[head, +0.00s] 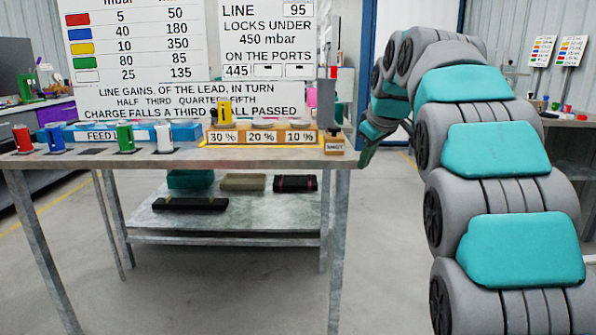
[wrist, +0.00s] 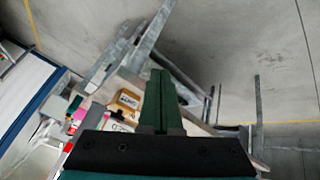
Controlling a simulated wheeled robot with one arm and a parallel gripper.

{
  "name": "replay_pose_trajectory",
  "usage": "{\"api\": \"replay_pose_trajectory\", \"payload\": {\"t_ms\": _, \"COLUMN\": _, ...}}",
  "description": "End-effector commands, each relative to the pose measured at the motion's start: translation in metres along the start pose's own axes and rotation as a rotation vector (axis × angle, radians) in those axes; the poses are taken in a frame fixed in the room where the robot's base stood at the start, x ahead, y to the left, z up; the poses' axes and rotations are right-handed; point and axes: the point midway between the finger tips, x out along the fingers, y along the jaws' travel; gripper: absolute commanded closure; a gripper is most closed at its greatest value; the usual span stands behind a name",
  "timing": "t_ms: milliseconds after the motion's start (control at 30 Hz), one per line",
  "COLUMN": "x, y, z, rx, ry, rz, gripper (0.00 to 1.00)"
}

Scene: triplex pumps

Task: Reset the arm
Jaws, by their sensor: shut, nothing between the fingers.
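My arm, grey with teal covers, arches up on the right side of the head view and bends down toward the right end of the workbench (head: 250,154). My gripper (head: 366,154) hangs beside the bench's right edge, in front of the open floor. In the wrist view my gripper (wrist: 159,72) shows as two dark green fingers pressed together, with nothing between them. Whether the fingers touch the bench edge I cannot tell.
On the bench stand red (head: 22,138), blue (head: 54,137), green (head: 125,137) and white (head: 164,137) cylinders, a yellow cylinder (head: 225,111), a "30 % 20 % 10 %" block (head: 241,137) and a "SHOT" box (head: 334,144). Boards stand behind. A lower shelf (head: 240,220) holds several items.

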Motion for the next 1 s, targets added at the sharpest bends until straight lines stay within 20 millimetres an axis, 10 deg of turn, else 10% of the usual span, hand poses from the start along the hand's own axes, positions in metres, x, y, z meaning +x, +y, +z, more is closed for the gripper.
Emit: {"api": "replay_pose_trajectory", "payload": {"t_ms": 1000, "x": -0.009, "y": -0.286, "z": 0.367, "rx": 0.603, "ry": -0.626, "rz": -0.162, "gripper": 1.00}}
